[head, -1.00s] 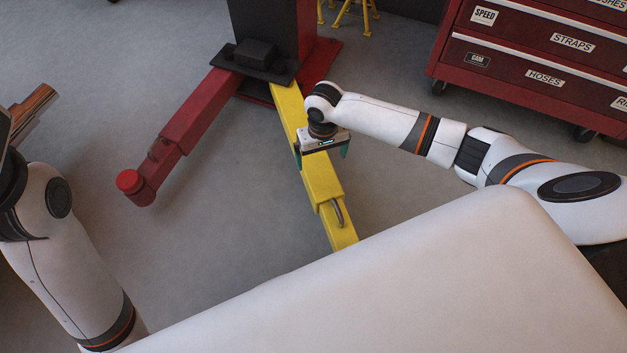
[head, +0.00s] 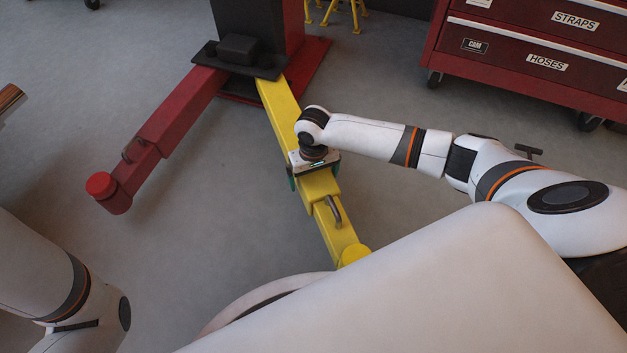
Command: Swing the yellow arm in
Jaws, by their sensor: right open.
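The yellow arm (head: 278,105) runs from the base of the lift post down toward my body. It has a grey handle (head: 334,209) and a round yellow pad (head: 354,255) near its free end. My right gripper (head: 315,178) is over the middle of the yellow arm, just above the handle, with its teal fingers on either side of the beam. It is open, and I cannot tell whether the fingers touch the beam. My left gripper is out of the picture; only part of my left arm shows at the lower left.
The red lift post (head: 262,25) stands at the top. A red arm (head: 178,115) with a round pad reaches to the lower left. A red tool cabinet (head: 545,62) stands at the upper right, with yellow stands (head: 335,12) behind the post. The floor between the two arms is bare.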

